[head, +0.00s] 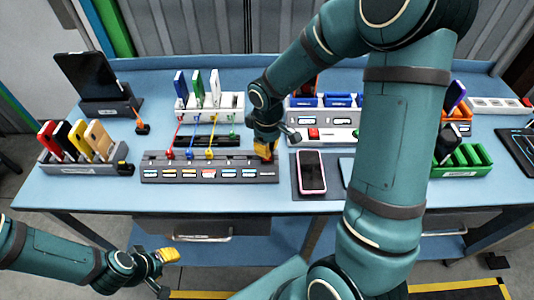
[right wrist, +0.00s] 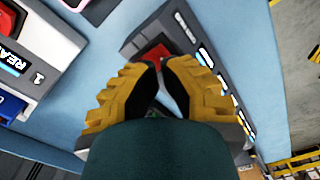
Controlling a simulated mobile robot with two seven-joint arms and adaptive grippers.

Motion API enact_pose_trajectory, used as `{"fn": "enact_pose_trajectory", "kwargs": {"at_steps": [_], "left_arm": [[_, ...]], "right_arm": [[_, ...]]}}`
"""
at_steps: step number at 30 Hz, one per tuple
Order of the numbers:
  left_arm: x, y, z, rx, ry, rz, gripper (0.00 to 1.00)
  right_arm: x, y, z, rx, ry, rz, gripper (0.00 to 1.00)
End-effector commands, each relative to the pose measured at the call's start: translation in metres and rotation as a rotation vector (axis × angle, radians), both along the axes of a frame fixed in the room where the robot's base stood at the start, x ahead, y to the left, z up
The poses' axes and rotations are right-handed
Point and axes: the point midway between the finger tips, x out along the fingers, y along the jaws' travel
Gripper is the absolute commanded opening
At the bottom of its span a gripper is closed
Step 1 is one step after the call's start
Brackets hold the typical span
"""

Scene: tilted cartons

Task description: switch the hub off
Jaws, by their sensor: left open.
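The hub (head: 210,175) is a long dark grey bar with a row of ports along its front, on the blue table. Coloured cables run into its top. In the right wrist view the hub (right wrist: 187,28) has a red switch (right wrist: 150,54) near one end, partly hidden by the fingertips. My right gripper (head: 266,153) is over the hub's right end. In the right wrist view its yellow fingers (right wrist: 160,66) come together at the tips with nothing seen between them, right by the switch; contact cannot be told. My left gripper (head: 162,257) is open and empty, in front of the table.
A white rack (head: 215,105) with upright cards stands behind the hub. A pink-edged phone (head: 312,172) lies to its right. A reader box (head: 320,133) with a red button stands behind the phone. A card holder (head: 82,158) stands at left, a green rack (head: 462,160) at right.

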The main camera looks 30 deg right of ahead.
Motion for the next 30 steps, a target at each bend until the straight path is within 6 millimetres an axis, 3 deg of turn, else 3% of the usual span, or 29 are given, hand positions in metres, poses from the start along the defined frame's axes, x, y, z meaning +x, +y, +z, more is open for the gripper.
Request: {"fn": "enact_pose_trajectory", "kwargs": {"at_steps": [30], "left_arm": [[0.0,0.0,-0.012,0.0,0.0,0.0,0.47]], "right_arm": [[0.0,0.0,-0.014,0.0,0.0,0.0,0.0]]}}
